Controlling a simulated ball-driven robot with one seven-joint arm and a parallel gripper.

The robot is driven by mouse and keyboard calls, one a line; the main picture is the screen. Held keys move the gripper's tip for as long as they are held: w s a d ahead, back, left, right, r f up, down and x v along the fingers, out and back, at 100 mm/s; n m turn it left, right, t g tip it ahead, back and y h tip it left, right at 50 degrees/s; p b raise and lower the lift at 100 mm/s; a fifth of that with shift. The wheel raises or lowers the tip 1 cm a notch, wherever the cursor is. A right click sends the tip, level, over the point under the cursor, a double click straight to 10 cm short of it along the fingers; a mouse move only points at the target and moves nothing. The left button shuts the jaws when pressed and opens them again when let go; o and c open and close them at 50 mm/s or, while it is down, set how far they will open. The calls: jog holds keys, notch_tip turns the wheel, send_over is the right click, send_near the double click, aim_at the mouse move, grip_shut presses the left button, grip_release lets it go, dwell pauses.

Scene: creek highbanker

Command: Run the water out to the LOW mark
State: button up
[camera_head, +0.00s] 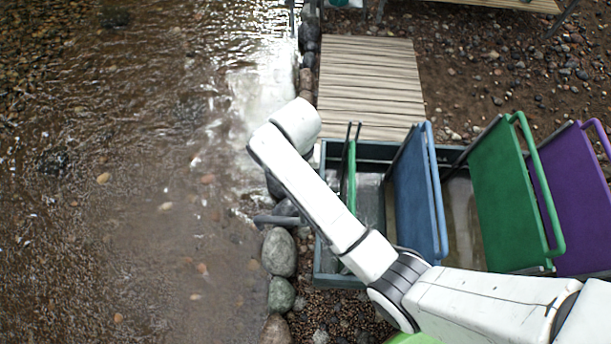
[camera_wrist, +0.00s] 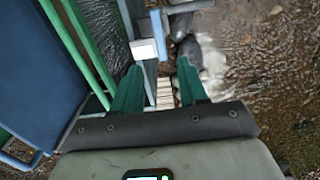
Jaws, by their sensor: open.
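A long blue-grey trough (camera_head: 325,262) stands on the bank and holds shallow water (camera_head: 370,205). Its near wall is partly behind my arm. A dark pipe (camera_head: 275,219) sticks out from its left end toward the creek. A small white block (camera_wrist: 145,48) sits by the trough wall in the wrist view; I cannot tell what it is. No LOW mark is readable. My gripper (camera_wrist: 160,72) is open, its green fingers apart and nothing held between them. It hangs near the trough's end wall. In the head view the fingers are hidden by my wrist.
Blue (camera_head: 413,195), green (camera_head: 497,195) and purple (camera_head: 575,195) panels with rail frames stand up from the trough. A slatted wooden walkway (camera_head: 370,80) lies behind it. Large stones (camera_head: 279,252) line the creek (camera_head: 130,200) at left.

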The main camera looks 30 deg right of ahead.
jog(key=f, duration=0.7)
jog(key=f+b, duration=0.1)
jog(key=f, duration=0.2)
jog(key=shift+s+a+f, duration=0.1)
jog(key=shift+s+f, duration=0.05)
jog(key=shift+s, duration=0.15)
grip_shut()
